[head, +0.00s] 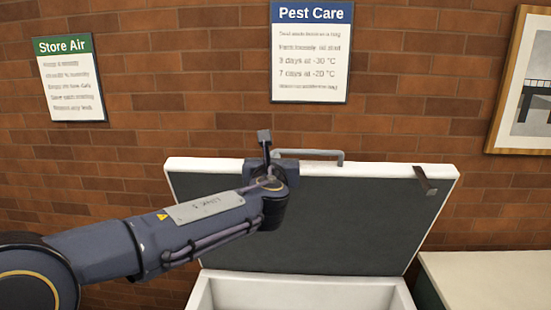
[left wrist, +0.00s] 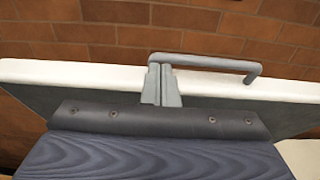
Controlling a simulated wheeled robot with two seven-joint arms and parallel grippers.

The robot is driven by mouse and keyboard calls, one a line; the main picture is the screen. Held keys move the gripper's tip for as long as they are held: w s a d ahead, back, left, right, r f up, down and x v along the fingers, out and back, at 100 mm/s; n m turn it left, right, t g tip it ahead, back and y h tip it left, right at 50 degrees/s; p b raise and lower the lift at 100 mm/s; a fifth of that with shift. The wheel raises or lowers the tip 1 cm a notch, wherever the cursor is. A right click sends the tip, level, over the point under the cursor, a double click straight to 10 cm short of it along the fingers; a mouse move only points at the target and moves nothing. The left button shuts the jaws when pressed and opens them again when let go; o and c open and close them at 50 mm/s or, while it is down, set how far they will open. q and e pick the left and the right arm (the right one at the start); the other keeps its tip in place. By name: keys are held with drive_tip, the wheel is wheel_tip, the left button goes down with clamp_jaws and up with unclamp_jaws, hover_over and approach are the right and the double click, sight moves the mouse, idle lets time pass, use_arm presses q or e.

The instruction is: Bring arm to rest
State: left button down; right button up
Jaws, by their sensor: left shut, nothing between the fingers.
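My left arm (head: 190,225) reaches in from the left in the head view. Its gripper (head: 264,138) is at the top edge of the raised lid (head: 340,225), close to the left end of the grey handle (head: 310,153). In the left wrist view the two fingers of the gripper (left wrist: 161,84) are together with nothing between them. They overlap the lid's white edge (left wrist: 90,73), by the left end of the handle (left wrist: 205,62). I cannot tell whether they touch it. My right gripper is not in view.
The lid stands open above a white chest (head: 300,292). A pale surface (head: 490,275) stands to the right. Behind is a brick wall with a Store Air sign (head: 69,78), a Pest Care sign (head: 311,52) and a framed picture (head: 525,85).

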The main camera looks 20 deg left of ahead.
use_arm(q)
drive_tip(key=s+a+f+n+g+h+b, duration=0.1)
drive_tip(key=s+a+f+n+g, duration=0.3)
drive_tip(key=s+f+n, duration=0.45)
drive_tip(key=s+a+f+n+g, duration=0.3)
drive_tip(key=s+a+f+n, duration=0.1)
drive_tip(key=s+f+n, duration=0.45)
drive_tip(key=s+d+f+n+g+h, duration=0.2)
drive_tip(key=s+d+f+n+h, duration=0.2)
drive_tip(key=s+n, duration=0.4)
drive_tip(key=s+d+f+n+g+h+b, duration=0.1)
drive_tip(key=s+d+f+n+g+h, duration=0.1)
drive_tip(key=s+d+f+n+h, duration=0.2)
drive_tip(key=s+d+f+n, duration=0.3)
drive_tip(key=s+d+n, duration=0.1)
drive_tip(key=s+n, duration=0.1)
drive_tip(key=shift+s+d+f, duration=0.15)
drive_tip(key=shift+s+d, duration=0.15)
drive_tip(key=shift+s, duration=0.45)
